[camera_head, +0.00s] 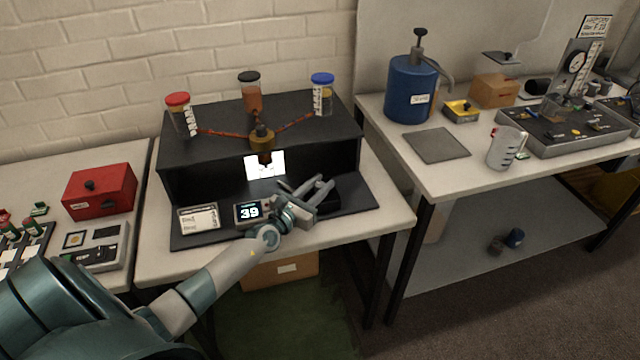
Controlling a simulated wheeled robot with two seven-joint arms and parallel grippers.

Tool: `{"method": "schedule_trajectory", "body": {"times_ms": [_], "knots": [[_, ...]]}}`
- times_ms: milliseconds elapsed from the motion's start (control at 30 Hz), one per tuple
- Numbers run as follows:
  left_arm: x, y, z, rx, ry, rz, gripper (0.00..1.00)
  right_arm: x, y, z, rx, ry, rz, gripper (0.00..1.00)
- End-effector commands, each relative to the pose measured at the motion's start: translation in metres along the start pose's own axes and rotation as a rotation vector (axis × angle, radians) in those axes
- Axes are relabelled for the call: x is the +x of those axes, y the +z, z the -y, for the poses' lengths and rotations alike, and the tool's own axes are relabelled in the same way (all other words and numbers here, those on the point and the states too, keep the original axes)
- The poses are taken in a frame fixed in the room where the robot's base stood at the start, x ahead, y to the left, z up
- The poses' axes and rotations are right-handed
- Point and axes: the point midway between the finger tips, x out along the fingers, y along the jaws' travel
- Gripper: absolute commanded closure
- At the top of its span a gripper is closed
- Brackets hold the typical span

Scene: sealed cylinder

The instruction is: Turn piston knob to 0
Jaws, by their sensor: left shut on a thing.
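My left gripper (312,188) reaches in from the lower left over the front of the black bench machine (345,222). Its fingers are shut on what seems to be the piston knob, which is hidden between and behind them. A small dark block (328,203) shows beside the fingers. A display (249,211) just left of the gripper reads 39. A brass-coloured fitting (262,137) sits on the machine's top edge, above a lit white panel (265,166). My right gripper is not in view.
Three capped jars, red (181,118), black (250,95) and blue (322,97), stand on the machine, joined by brownish tubes. A white card (198,219) lies left of the display. A red box (100,191) stands left; a blue canister (411,90) stands right.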

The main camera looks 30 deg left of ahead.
Motion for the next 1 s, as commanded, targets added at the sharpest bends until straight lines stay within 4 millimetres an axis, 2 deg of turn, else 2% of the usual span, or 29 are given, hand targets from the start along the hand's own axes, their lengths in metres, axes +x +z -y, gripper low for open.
{"method": "schedule_trajectory", "body": {"times_ms": [367,700,833,1000], "knots": [[0.000,0.006,0.001,-0.005,0.128,-0.001,0.96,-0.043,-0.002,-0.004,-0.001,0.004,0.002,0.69],[0.001,0.005,0.002,-0.005,0.326,-0.002,0.96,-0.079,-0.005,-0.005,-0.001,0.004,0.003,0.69],[0.001,0.003,0.003,-0.007,0.438,-0.002,0.96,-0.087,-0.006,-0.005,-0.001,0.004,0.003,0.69],[0.001,-0.001,0.003,-0.006,0.592,-0.001,0.96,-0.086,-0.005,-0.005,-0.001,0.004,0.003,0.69]]}}
